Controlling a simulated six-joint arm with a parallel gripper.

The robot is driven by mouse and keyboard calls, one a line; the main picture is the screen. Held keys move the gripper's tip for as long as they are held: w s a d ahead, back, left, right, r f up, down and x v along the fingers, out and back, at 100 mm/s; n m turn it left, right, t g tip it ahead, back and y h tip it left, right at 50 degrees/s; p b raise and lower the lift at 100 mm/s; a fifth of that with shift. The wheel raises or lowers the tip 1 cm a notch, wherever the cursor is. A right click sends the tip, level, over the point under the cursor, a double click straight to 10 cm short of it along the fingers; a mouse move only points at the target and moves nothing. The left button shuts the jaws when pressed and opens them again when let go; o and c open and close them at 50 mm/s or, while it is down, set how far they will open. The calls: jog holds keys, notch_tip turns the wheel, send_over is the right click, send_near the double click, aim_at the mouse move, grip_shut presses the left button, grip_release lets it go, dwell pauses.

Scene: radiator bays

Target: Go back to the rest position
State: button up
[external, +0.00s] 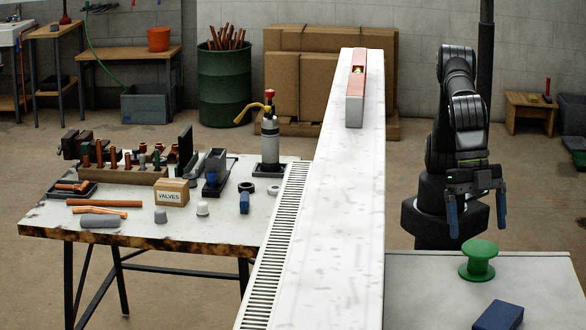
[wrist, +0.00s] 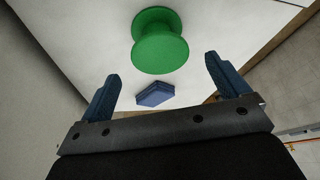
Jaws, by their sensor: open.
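My gripper (external: 476,213) hangs from my black arm at the right of the external view, fingers pointing down. Its two blue fingers are wide apart with nothing between them. In the wrist view my gripper (wrist: 162,82) is also open and empty. A green spool (external: 478,261) stands upright on the grey table at the lower right, in front of my gripper and apart from it. The spool also shows in the wrist view (wrist: 160,42), beyond the fingertips. A blue block (external: 502,315) lies on the same table, and it shows in the wrist view (wrist: 155,94).
A long white radiator (external: 325,200) stands between the two tables, with a red and grey level (external: 356,90) on top. The left workbench (external: 130,225) holds pipes, a torch (external: 269,135) and a VALVES box (external: 171,192). The grey table (external: 420,290) is mostly clear.

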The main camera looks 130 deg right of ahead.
aim_at(484, 251)
jog(key=x, duration=0.7)
jog(key=shift+a+f, duration=0.1)
jog(key=shift+a, duration=0.1)
notch_tip(484, 251, up, 4)
jog(key=shift+f, duration=0.1)
jog(key=w+d+r, duration=0.3)
jog(key=d+r, duration=0.4)
jog(key=d, duration=0.4)
jog(key=s+d+r+m+t+h, duration=0.1)
jog(key=s+d+r+m, duration=0.15)
jog(key=d+r, duration=0.65)
jog(key=s+d+r+m+t, duration=0.1)
jog(key=s+d+r+m, duration=0.3)
jog(key=r, duration=0.9)
jog(key=d+r+m+h, duration=0.25)
jog(key=d+r, duration=0.45)
jog(key=d, duration=0.7)
jog(key=w+d+f+m, duration=0.1)
jog(key=d, duration=0.4)
jog(key=d+f+m+t, duration=0.1)
jog(key=d+f+m, duration=0.1)
jog(key=d, duration=0.3)
jog(key=shift+w+d+m, duration=0.3)
jog(key=shift+w+d, duration=0.05)
jog(key=shift+w, duration=0.05)
